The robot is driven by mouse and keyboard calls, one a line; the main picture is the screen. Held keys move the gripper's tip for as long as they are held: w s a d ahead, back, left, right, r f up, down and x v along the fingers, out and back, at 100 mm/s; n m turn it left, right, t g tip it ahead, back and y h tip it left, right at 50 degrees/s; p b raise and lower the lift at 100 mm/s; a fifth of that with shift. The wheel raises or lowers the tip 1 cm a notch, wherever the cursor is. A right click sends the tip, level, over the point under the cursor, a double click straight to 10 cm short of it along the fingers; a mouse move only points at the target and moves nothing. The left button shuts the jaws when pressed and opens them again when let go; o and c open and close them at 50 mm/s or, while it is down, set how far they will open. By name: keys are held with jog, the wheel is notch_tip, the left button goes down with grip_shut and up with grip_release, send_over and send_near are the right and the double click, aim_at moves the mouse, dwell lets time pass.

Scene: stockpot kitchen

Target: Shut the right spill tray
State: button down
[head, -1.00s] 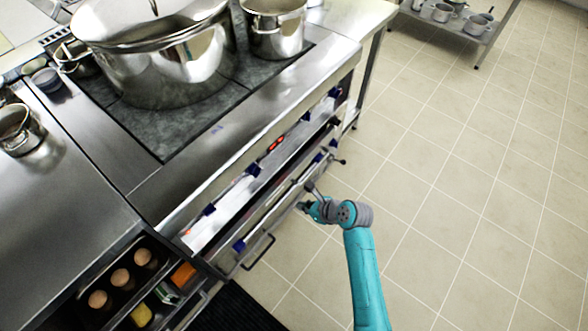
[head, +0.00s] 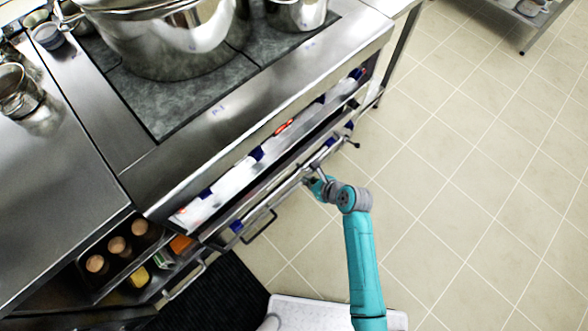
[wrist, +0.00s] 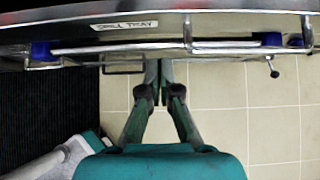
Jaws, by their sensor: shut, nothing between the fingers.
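A steel spill tray front (head: 290,186) runs along the stove's front, below a white strip. A dark gap shows between it and the stove. In the wrist view, a "SPILL TRAY" label (wrist: 125,25) sits upper left, above a long steel rail (wrist: 110,50) with blue end pieces. My gripper (head: 309,183) is at the tray front, around its middle. In the wrist view my gripper (wrist: 158,72) is shut and empty, its tips at or just under the rail. I cannot tell whether they touch.
A large stockpot (head: 170,40) and a smaller pot (head: 297,12) stand on the stove. An open drawer with jars (head: 118,246) juts out at lower left, beside a black mat (head: 215,295). Tiled floor (head: 470,170) is clear to the right. A shelf leg stands at top right.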

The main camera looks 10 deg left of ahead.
aim_at(286, 165)
jog(key=shift+w+a+f, duration=0.45)
jog(key=shift+w+a, duration=0.25)
jog(key=shift+a, duration=0.2)
jog(key=shift+w+a+f, duration=0.45)
jog(key=shift+w+a, duration=0.2)
jog(key=shift+a, duration=0.2)
jog(key=shift+w+a+f, duration=0.45)
jog(key=shift+w+a, duration=0.25)
jog(key=shift+a, duration=0.2)
jog(key=shift+w+a, duration=0.8)
jog(key=shift+a, duration=0.3)
